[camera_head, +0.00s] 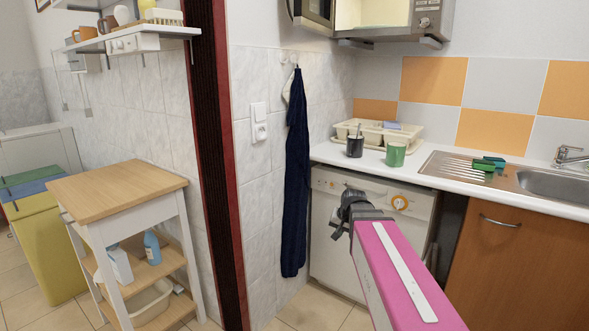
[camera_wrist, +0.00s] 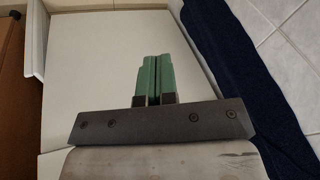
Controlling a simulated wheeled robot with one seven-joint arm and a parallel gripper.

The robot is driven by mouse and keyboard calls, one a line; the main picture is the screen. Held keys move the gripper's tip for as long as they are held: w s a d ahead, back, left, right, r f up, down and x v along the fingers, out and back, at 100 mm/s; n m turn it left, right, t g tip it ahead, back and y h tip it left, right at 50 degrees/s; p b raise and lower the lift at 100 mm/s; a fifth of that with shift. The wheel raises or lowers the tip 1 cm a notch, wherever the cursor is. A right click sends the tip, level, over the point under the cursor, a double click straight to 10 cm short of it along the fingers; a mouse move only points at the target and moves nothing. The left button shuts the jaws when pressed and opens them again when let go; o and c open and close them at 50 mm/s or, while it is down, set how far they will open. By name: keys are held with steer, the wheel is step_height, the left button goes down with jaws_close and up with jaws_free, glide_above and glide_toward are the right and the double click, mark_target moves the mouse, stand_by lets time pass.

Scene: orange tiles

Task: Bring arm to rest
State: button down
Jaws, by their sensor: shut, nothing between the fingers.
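My pink arm (camera_head: 400,270) reaches forward from the lower right in the head view, toward the front of the white dishwasher (camera_head: 330,232). The dark wrist part at its end covers some of the dishwasher front, and my fingertips cannot be made out there. In the wrist view my gripper (camera_wrist: 154,60) shows two green fingers pressed together, shut and empty. Behind them is a plain pale surface (camera_wrist: 85,75), with a dark blue cloth (camera_wrist: 235,65) to its right.
The counter (camera_head: 345,158) holds a dish rack (camera_head: 350,127), a dark cup (camera_head: 355,146), a green cup (camera_head: 395,154) and a sink (camera_head: 560,184). A dark blue towel (camera_head: 294,190) hangs on the wall. A wooden-topped cart (camera_head: 118,184) stands left. A microwave (camera_head: 375,14) is above.

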steer(key=s+d+f+n+g+h, duration=0.1)
steer(key=s+f, duration=0.6)
steer(key=s+d+f+n+g+h, duration=0.1)
steer(key=s+f+n+g, duration=0.1)
steer(key=s+f, duration=0.5)
steer(key=shift+d+f+g, duration=0.2)
steer(key=shift+d+g, duration=0.05)
steer(key=shift+g, duration=0.05)
steer(key=shift+s+d, duration=0.1)
steer(key=shift+d, duration=0.05)
